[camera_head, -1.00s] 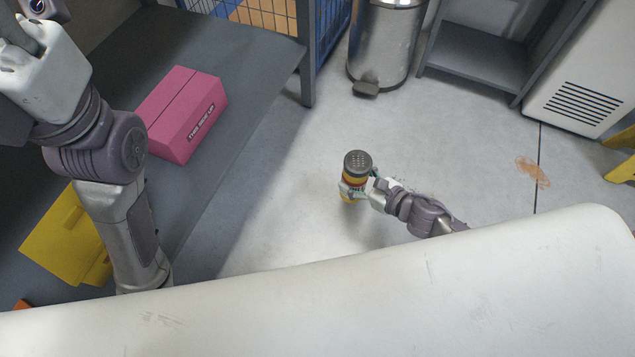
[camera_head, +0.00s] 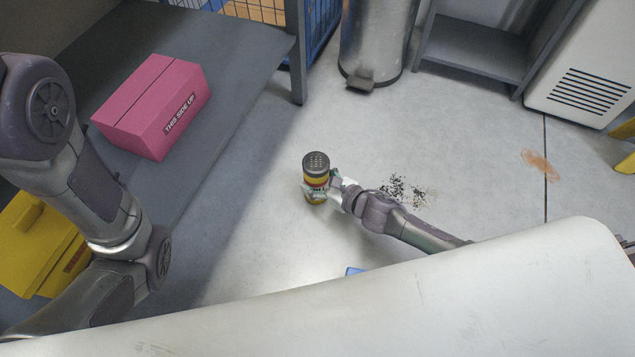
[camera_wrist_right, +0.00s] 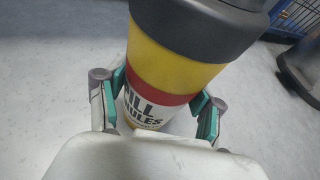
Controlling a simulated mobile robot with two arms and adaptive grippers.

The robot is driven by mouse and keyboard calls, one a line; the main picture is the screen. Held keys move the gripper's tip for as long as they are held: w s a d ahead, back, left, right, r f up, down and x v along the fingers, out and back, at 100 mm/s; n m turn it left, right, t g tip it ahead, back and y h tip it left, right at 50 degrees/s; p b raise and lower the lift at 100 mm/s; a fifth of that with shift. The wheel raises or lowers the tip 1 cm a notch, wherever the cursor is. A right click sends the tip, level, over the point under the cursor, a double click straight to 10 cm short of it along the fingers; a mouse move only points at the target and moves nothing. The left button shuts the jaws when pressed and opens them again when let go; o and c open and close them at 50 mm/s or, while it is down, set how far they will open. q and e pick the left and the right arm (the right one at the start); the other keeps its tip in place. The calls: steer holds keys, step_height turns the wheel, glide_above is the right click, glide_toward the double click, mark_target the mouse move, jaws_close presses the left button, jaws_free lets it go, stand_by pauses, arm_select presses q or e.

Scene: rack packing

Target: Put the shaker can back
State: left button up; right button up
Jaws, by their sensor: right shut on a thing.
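The shaker can (camera_head: 317,163) has a dark perforated lid and a yellow, red and white body. It is upright in the head view, near the middle, above the floor. My right gripper (camera_head: 316,188) is shut on its lower body. In the right wrist view the can (camera_wrist_right: 172,60) stands between the green finger pads of the right gripper (camera_wrist_right: 160,100), with part of the word "GRANULES" on its label. My left arm shows at the left of the head view, but its gripper is out of the picture.
A grey shelf (camera_head: 235,65) at the left bears a pink box (camera_head: 150,105) and a yellow box (camera_head: 35,245). A metal bin (camera_head: 375,40) stands at the back. Dark granules (camera_head: 405,190) and a brownish stain (camera_head: 540,165) lie on the floor. A blue object (camera_head: 355,271) shows partly.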

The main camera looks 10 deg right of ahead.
steer(key=shift+r, duration=0.15)
steer(key=shift+f, duration=0.2)
steer(key=o, duration=1.5)
steer(key=shift+o, duration=0.2)
